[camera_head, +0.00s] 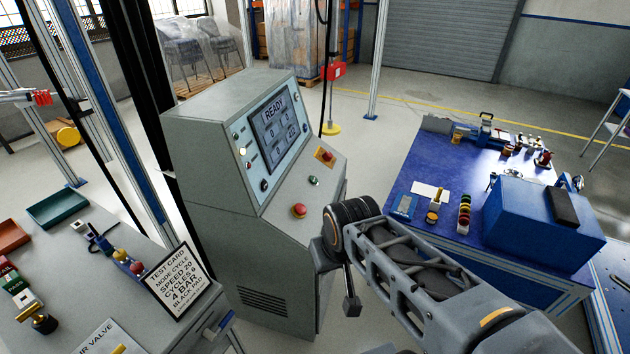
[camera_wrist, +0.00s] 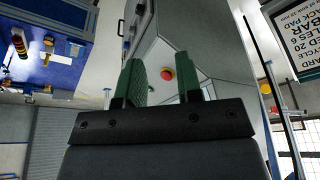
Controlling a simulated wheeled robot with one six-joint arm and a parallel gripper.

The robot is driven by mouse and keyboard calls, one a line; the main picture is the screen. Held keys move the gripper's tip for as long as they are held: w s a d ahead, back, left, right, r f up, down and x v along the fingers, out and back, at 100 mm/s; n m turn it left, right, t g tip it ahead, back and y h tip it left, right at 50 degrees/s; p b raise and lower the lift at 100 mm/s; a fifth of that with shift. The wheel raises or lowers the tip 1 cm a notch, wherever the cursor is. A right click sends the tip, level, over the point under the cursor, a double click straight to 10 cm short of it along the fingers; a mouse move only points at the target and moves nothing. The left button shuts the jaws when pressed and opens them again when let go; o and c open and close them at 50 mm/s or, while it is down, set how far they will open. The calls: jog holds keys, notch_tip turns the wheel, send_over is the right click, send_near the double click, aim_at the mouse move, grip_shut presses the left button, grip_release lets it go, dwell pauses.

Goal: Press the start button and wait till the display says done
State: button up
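A grey control console (camera_head: 215,150) stands left of centre. Its display (camera_head: 277,128) reads READY, with smaller values below that I cannot read surely. On the sloped ledge are a red mushroom button (camera_head: 299,211), a small green button (camera_head: 313,180) and a red button on a yellow plate (camera_head: 325,155). More small knobs and lamps flank the display. In the wrist view my gripper (camera_wrist: 162,72) has its two green fingers apart with nothing between them. A red button (camera_wrist: 167,73) shows beyond the gap, apart from the fingers. My arm is right of the console.
A test card (camera_head: 176,279) reading mode cycle, speed 20, cycles 6, 4 bar stands on the left bench (camera_head: 75,270), close to the console. A blue workbench (camera_head: 400,170) with a blue box (camera_head: 540,225) stands at the right. Floor shows between console and workbench.

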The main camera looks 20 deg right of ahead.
grip_shut()
dwell(1.2)
